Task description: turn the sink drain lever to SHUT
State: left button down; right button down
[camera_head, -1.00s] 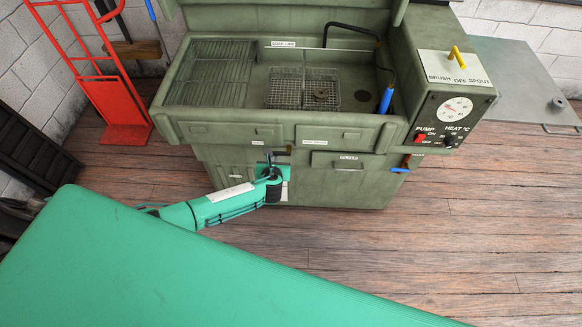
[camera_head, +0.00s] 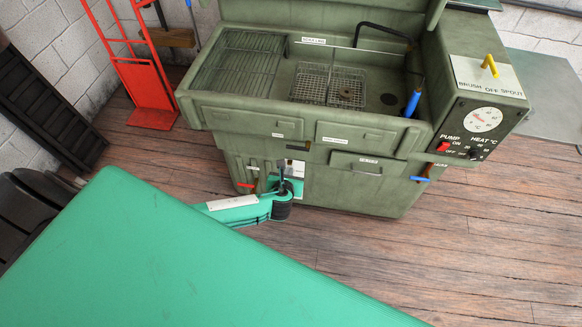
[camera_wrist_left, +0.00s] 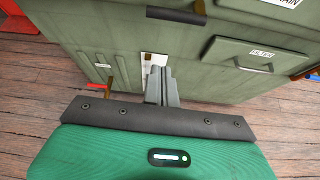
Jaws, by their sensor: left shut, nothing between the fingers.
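The green parts washer's front has a short dark lever (camera_head: 297,147) under the sink rim, beside a white label (camera_head: 334,139). In the left wrist view the dark lever (camera_wrist_left: 176,13) lies roughly level at the top edge, left of a label (camera_wrist_left: 285,3) whose visible letters end in "AIN". The lever's exact setting is too small to read. My left gripper (camera_head: 283,169) is below and slightly left of the lever, apart from it, in front of a pale plate on the cabinet. Its fingers (camera_wrist_left: 159,74) are together and empty. My right gripper is out of view.
A red-handled lever (camera_head: 247,184) is low on the cabinet, left of my gripper. A blue-handled lever (camera_head: 420,178) is at the right. The control box (camera_head: 480,120) juts out at the right. Wooden floor (camera_head: 450,245) is open in front. A red hand truck (camera_head: 145,75) stands left.

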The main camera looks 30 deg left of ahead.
pick_arm(q)
jog(key=shift+v, duration=0.9)
jog(key=shift+a, duration=0.1)
jog(key=s+a+f+n+g+h, duration=0.15)
jog(key=s+f+n+g, duration=0.25)
jog(key=s+f+n, duration=0.7)
jog(key=s+a+f+n+g+h, duration=0.1)
jog(key=s+a+f+n+g, duration=0.3)
jog(key=s+f, duration=0.75)
jog(key=s+d+f+n, duration=0.2)
jog(key=s+f+n, duration=0.2)
jog(key=s, duration=0.4)
jog(key=s+d+f+n+g+h, duration=0.1)
jog(key=s+d+f+n, duration=0.1)
jog(key=s+f+n, duration=0.2)
jog(key=s+d+f+n+g, duration=0.1)
jog(key=s+f+n, duration=0.3)
jog(key=s+n, duration=0.3)
jog(key=s, duration=0.5)
jog(key=shift+s+d+f+n, duration=0.25)
jog(key=shift+d+f+n, duration=0.05)
jog(key=shift+d+f, duration=0.1)
jog(key=shift+w, duration=0.1)
